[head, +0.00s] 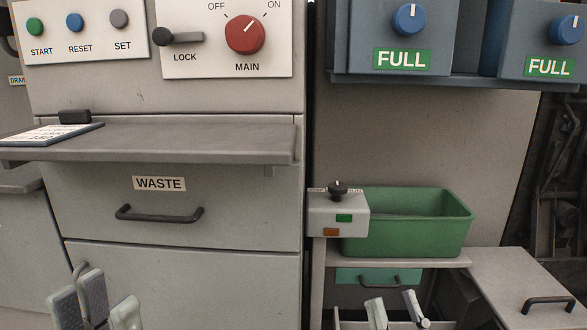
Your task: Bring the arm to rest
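My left gripper (105,300) shows at the bottom left edge, in front of the lower grey cabinet panel. Its grey fingers point up and stand apart, with nothing seen between them. My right gripper (394,304) shows at the bottom, right of centre, below the shelf with the green bin. Its two pale fingertips are spread apart and empty. The arms behind both grippers are mostly below the picture's edge. Neither gripper appears to hold anything.
A grey ledge (200,143) juts out above the WASTE drawer handle (160,215). A green bin (430,245) and a small switch box (325,214) stand on the right shelf. The red MAIN knob (245,34) points towards ON. A teal drawer (350,276) lies just above my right gripper.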

